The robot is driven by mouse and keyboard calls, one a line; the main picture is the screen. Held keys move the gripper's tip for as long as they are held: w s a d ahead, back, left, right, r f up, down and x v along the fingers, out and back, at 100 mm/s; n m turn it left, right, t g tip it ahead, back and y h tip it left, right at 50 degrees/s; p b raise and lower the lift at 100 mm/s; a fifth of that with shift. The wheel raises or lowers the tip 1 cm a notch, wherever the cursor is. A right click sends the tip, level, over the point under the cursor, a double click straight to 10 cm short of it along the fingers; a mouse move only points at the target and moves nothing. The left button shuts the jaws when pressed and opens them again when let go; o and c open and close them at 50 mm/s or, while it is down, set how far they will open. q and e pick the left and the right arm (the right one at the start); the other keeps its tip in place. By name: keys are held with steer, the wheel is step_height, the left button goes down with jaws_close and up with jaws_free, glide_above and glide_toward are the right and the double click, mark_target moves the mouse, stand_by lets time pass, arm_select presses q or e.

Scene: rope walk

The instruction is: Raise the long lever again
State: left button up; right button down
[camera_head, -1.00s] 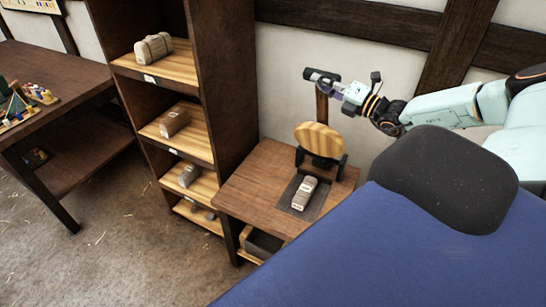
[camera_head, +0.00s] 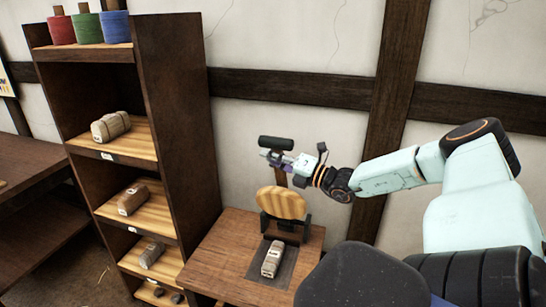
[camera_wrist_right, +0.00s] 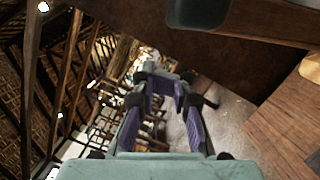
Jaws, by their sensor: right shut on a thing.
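The long lever (camera_head: 281,178) is a wooden bar standing upright behind the round wooden jaw board (camera_head: 281,203) at the back of the small bench. Its black cylindrical grip (camera_head: 276,142) is at the top. My right gripper (camera_head: 272,157) is shut on the lever just under the black grip, reaching in from the right. In the right wrist view its two fingers (camera_wrist_right: 164,98) show, with a dark rounded piece, perhaps the grip, at the top edge. The exact contact is too small to make out. My left gripper is not in view.
A grey-brown bundle (camera_head: 271,259) lies on a dark plate on the bench (camera_head: 215,262). A tall shelf (camera_head: 172,120) with several bundles, and red, green and blue spools on top, stands to the left. The plastered wall (camera_head: 330,140) with dark beams is close behind the lever.

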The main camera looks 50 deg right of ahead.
steer(key=p+v, duration=0.7)
steer(key=v, duration=0.3)
steer(key=shift+f+p, duration=0.3)
steer(key=shift+p, duration=0.05)
steer(key=shift+r, duration=0.1)
